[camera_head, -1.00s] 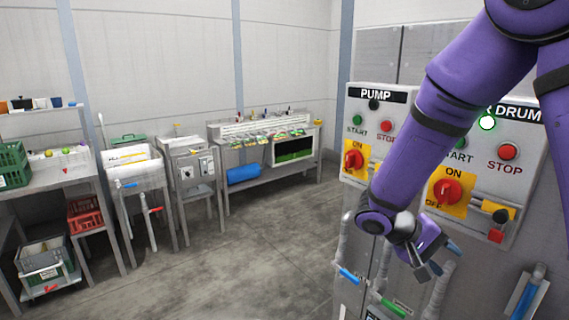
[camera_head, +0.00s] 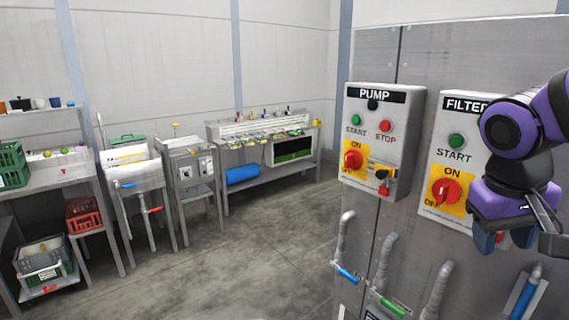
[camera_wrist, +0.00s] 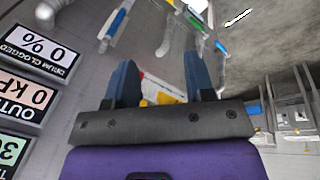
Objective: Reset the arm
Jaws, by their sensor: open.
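My gripper (camera_head: 499,240) is at the right of the head view, in front of the filter control box (camera_head: 466,130), and hides that box's right part. Its jaws point down and hold nothing. In the wrist view the two blue-grey fingers of my gripper (camera_wrist: 164,82) stand well apart with nothing between them. My purple arm comes in folded from the right edge of the head view.
The pump control box (camera_head: 374,135) is left of the filter box on a grey metal panel. Pipes with a blue valve handle (camera_head: 347,275) and a green one (camera_head: 392,307) are below. Benches and a red crate (camera_head: 84,214) stand far left. The floor between is clear.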

